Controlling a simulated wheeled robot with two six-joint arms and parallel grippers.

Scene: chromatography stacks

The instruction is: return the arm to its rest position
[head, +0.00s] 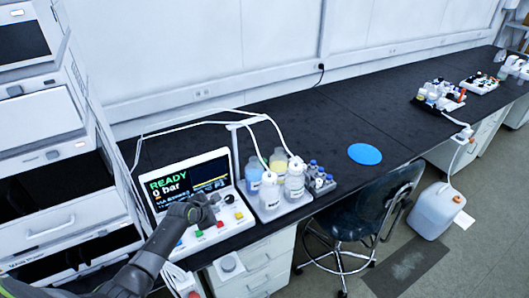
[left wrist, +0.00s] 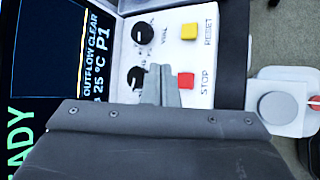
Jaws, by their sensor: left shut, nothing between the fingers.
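My left arm reaches in from the lower left in the head view. Its gripper (head: 210,203) is over the control panel of the chromatography unit (head: 238,222). In the left wrist view the fingers (left wrist: 160,82) are shut together and empty. They appear over the panel beside a black knob (left wrist: 136,78) and the red STOP button (left wrist: 186,80); whether they touch the panel I cannot tell. The yellow RESET button (left wrist: 189,32) shows above. The screen (head: 172,182) reads READY and 0 bar. My right gripper is not in view.
Bottles (head: 270,192) with white tubes and a small vial rack (head: 320,182) stand right of the unit. A blue disc (head: 365,154) lies on the black bench (head: 310,125). Stacked instruments (head: 40,125) rise at the left. A chair (head: 370,207) and a white jug (head: 436,211) are in front.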

